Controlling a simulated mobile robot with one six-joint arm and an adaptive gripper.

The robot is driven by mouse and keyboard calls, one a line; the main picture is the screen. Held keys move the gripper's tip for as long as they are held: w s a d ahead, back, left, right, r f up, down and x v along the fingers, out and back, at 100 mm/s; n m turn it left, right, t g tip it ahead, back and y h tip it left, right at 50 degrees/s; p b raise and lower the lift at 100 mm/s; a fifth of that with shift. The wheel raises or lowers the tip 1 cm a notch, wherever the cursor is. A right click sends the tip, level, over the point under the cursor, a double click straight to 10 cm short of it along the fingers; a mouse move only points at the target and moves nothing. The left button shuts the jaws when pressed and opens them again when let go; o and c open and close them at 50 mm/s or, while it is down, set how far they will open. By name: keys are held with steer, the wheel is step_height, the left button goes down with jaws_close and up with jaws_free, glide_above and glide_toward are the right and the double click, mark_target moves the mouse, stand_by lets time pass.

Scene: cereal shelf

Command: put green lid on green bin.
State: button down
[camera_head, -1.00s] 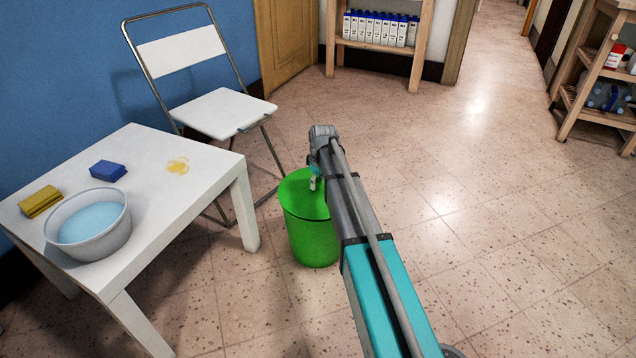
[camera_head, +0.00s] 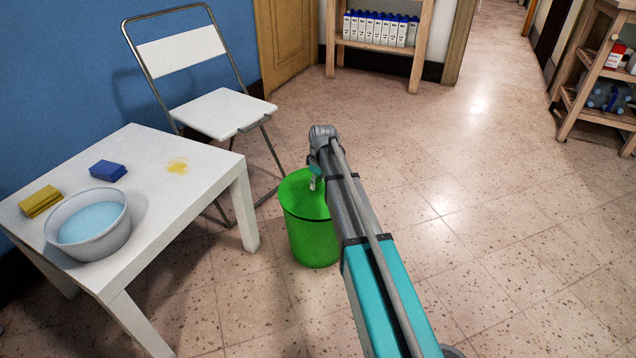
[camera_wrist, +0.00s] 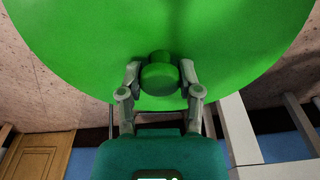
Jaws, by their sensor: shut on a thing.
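The green bin (camera_head: 312,243) stands upright on the floor right of the white table. The green lid (camera_head: 301,194) lies over the bin's top in the head view, with a dark line between the two; I cannot tell whether it is fully seated. In the wrist view the lid (camera_wrist: 220,45) fills the upper picture, with its round knob (camera_wrist: 160,76) at the middle. My gripper (camera_wrist: 160,80) has one finger on each side of the knob and is shut on it. In the head view my arm hides the gripper and the lid's right part.
The white table (camera_head: 200,200) holds a basin of water (camera_head: 88,225), a blue sponge (camera_head: 107,170), a yellow sponge (camera_head: 41,202) and a yellow spill (camera_head: 177,166). A white folding chair (camera_head: 222,113) stands behind. Floor (camera_head: 500,220) to the right is clear.

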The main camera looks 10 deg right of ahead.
steer(key=shift+f+b, duration=0.65)
steer(key=shift+c, duration=1)
jaws_free()
steer(key=shift+w+r, duration=0.1)
